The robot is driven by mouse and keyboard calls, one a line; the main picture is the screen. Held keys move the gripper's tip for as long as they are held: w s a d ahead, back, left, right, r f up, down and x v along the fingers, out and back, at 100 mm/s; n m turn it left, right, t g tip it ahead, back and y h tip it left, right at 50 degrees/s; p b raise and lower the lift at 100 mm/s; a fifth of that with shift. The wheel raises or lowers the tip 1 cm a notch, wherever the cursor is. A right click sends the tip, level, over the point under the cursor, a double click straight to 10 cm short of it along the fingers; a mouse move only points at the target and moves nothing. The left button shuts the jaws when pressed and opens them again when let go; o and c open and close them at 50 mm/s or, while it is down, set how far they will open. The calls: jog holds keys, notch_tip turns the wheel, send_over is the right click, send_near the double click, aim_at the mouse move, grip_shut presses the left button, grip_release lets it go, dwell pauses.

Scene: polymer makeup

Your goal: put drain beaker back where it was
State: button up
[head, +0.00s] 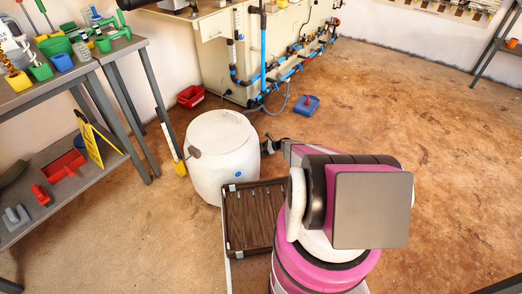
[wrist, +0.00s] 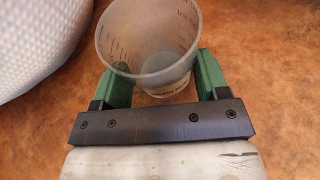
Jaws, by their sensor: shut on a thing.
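The drain beaker is a translucent cup (wrist: 150,62) with graduation marks, seen in the wrist view. My gripper (wrist: 163,78) has its two green fingers on either side of the beaker and is shut on it. The beaker's open mouth faces up toward the wrist camera, and it looks empty. Brown floor shows around and below it. In the head view my gripper (head: 271,146) is just right of the white barrel, low and partly hidden by my arm. The beaker cannot be made out there.
A large white barrel (head: 222,160) stands close to the left of my gripper; its side shows in the wrist view (wrist: 35,40). A blue tray (head: 306,105) and a red bin (head: 191,97) lie near the piped machine (head: 235,55). Open floor (head: 430,130) lies right.

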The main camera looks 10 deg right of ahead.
jog(key=o, duration=1.1)
jog(key=shift+f, duration=0.15)
jog(key=shift+c, duration=0.2)
